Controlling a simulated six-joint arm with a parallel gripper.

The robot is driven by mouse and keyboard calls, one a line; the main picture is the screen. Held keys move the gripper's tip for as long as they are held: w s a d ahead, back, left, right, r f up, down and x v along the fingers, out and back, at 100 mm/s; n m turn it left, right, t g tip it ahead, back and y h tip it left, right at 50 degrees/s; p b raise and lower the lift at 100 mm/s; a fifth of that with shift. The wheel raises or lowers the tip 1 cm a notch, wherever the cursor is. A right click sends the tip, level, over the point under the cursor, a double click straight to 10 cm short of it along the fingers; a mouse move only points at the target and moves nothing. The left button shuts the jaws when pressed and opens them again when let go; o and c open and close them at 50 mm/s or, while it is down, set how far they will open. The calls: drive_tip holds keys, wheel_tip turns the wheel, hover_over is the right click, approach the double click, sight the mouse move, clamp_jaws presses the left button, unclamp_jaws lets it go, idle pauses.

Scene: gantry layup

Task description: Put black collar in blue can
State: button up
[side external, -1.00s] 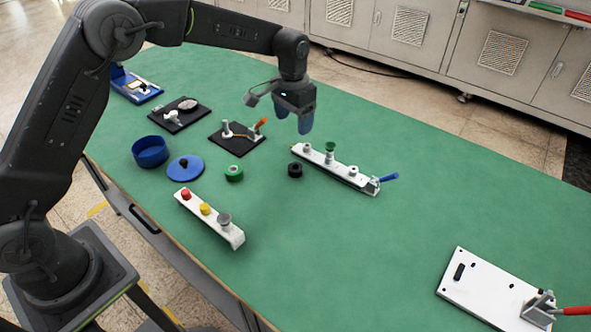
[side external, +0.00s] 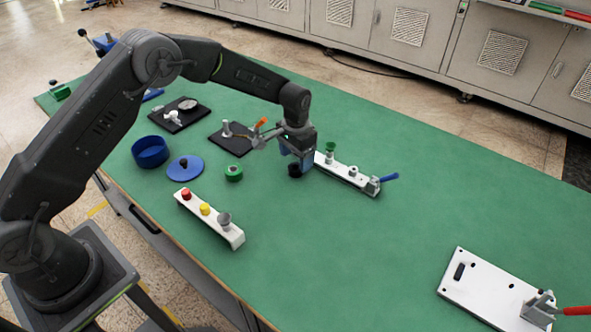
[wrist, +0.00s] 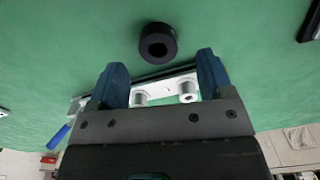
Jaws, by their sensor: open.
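The black collar (side external: 295,170) lies on the green table, partly hidden behind my gripper's fingers in the side view. In the wrist view the collar (wrist: 158,43) is a black ring with a hole, beyond the fingertips and between their lines. My gripper (side external: 298,160) is open and empty, low over the table by the collar; its two blue fingers (wrist: 161,72) show spread apart in the wrist view. The blue can (side external: 150,152) stands open at the top on the left of the table. A blue lid (side external: 185,168) with a black knob lies beside it.
A white rail fixture (side external: 345,170) with a blue handle is right beside my gripper. A green ring (side external: 233,173) lies between the lid and collar. A white button strip (side external: 209,217) is nearer the front. Black plates (side external: 232,142) stand behind. The right middle of the table is clear.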

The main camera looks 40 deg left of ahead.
sight(296, 165)
wheel_tip(296, 165, down, 4)
drive_tip(key=shift+s+d+r, duration=0.1)
drive_tip(key=shift+r, duration=0.15)
drive_tip(key=c, duration=1.2)
drive_tip(key=shift+r, duration=0.15)
